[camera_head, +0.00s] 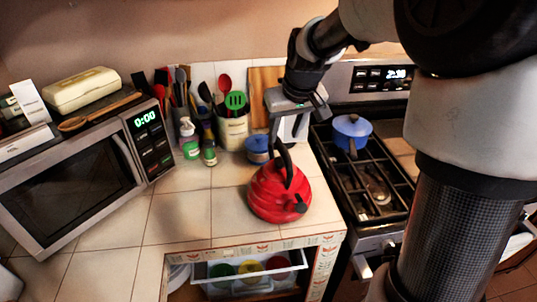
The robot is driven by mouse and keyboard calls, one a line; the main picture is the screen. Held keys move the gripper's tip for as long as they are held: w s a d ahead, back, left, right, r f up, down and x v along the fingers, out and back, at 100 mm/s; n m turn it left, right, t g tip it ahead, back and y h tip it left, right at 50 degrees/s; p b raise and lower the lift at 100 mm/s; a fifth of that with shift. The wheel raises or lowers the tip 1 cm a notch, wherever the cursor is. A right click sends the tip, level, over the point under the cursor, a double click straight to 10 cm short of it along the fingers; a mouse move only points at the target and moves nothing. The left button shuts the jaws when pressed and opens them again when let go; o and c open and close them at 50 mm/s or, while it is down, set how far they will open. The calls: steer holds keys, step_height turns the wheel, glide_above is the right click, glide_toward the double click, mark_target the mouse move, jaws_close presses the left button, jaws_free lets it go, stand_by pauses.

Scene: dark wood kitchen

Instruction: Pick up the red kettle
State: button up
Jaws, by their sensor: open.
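The red kettle (268,199) stands upright on the tiled counter (180,218), near its front right corner. It has a black handle (281,160) arching over its top and a dark spout tip at its lower right. My gripper (286,132) hangs from the upper right, just above the handle in the picture. It is open and holds nothing. The fingers overlap the top of the handle and the things behind, so I cannot tell whether they touch the handle.
A microwave (75,180) stands at the left. Behind the kettle are a utensil crock (232,132), a blue pot (257,150), bottles and a cutting board. A gas stove (365,185) with a blue pan (352,130) is at the right. The counter left of the kettle is clear.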

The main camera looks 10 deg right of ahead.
mark_target(281, 144)
steer(key=x, duration=0.7)
steer(key=shift+w+d+f, duration=0.1)
steer(key=shift+c, duration=0.5)
jaws_close()
stand_by(0.7)
steer(key=shift+w, duration=0.15)
